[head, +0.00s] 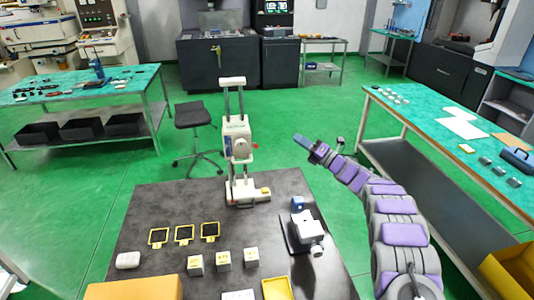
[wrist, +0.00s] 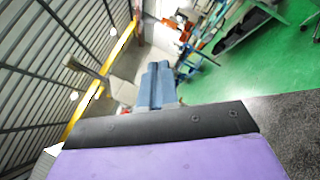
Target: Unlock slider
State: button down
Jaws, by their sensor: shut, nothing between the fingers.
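A white upright instrument (head: 238,145) stands at the back of the dark table, with two vertical rails and a white head carried on them. A dark round part and a small red spot show on the head. This looks like the slider, but its lock is too small to make out. My gripper (head: 302,141) is raised to the right of the instrument, apart from it, and points up and left. In the wrist view, its blue-grey fingers (wrist: 157,85) lie together, empty, and the instrument is not seen.
On the dark table (head: 160,205) are yellow-framed plates (head: 184,233), white blocks (head: 223,260), a small device (head: 305,234) and an orange-brown box (head: 135,289). A stool (head: 193,116) stands behind. Green benches stand left (head: 140,80) and right (head: 440,125). Free floor lies between.

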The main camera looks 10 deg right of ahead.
jog(key=s+a+f+n+g+y, duration=0.2)
jog(key=s+f+n+g+y, duration=0.3)
jog(key=s+n+g+y, duration=0.4)
jog(key=n+b, duration=0.2)
jog(key=b, duration=0.1)
send_near(255, 146)
jog(key=shift+t+h, duration=0.4)
jog(key=w+a, duration=0.1)
jog(key=w+a+r, duration=0.1)
jog(key=a, duration=0.1)
jog(key=w+a+r, duration=0.1)
jog(key=shift+a, duration=0.15)
jog(key=shift+r+m+p, duration=0.1)
jog(key=shift+m+p, duration=0.3)
jog(key=shift+m, duration=0.1)
jog(key=shift+r+m+t, duration=0.1)
jog(key=shift+m+t, duration=0.2)
jog(key=shift+m, duration=0.2)
jog(key=shift+r+m+t+h+p, duration=0.1)
jog(key=shift+m+t+h+p, duration=0.4)
jog(key=shift+m+t+h, duration=0.45)
